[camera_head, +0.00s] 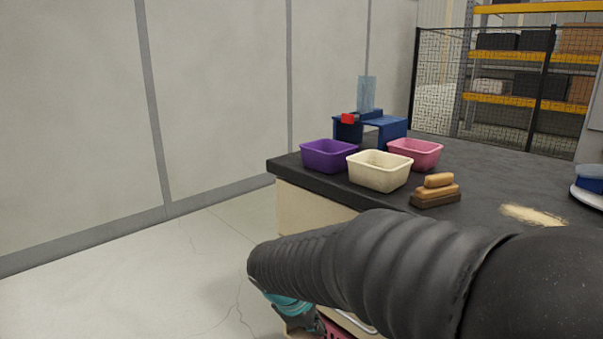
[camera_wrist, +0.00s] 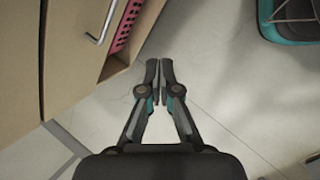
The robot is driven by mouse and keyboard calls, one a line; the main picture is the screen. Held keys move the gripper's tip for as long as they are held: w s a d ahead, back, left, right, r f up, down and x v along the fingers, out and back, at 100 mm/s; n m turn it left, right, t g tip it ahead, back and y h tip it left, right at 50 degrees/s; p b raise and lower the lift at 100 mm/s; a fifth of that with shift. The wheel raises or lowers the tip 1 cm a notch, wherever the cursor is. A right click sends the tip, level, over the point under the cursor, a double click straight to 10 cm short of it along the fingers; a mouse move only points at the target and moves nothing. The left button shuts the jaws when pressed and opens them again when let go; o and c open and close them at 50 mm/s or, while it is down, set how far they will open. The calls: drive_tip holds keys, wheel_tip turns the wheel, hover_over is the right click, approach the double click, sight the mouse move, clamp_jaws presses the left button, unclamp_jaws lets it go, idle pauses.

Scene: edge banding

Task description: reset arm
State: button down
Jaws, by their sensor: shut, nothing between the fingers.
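My gripper (camera_wrist: 159,72) is shut and empty in the wrist view, its fingertips close together. It points down over the pale floor, beside a wooden cabinet front. In the head view my black arm reaches across the lower right, and the gripper itself is not clearly visible there.
The cabinet (camera_wrist: 55,60) has a metal handle (camera_wrist: 103,22) and an opening with a pink basket (camera_wrist: 124,28). A teal-edged object (camera_wrist: 268,22) lies at the upper right. The dark worktop (camera_head: 480,180) bears purple (camera_head: 329,155), cream (camera_head: 379,171) and pink (camera_head: 415,153) bins and a brush (camera_head: 436,191). Floor at left is clear.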

drive_tip(key=s+d+r+m+t+y, duration=0.1)
drive_tip(key=s+d+r+m+y, duration=0.1)
drive_tip(key=s+d+r+m, duration=0.2)
drive_tip(key=s+d+r+m+t+y, duration=0.1)
drive_tip(key=s+d+r+m, duration=0.3)
drive_tip(key=s+d+m, duration=0.4)
drive_tip(key=s+m+y, duration=0.1)
drive_tip(key=s+m, duration=0.2)
drive_tip(key=s, duration=0.2)
drive_tip(key=shift+s+d, duration=0.2)
drive_tip(key=shift+d, duration=0.2)
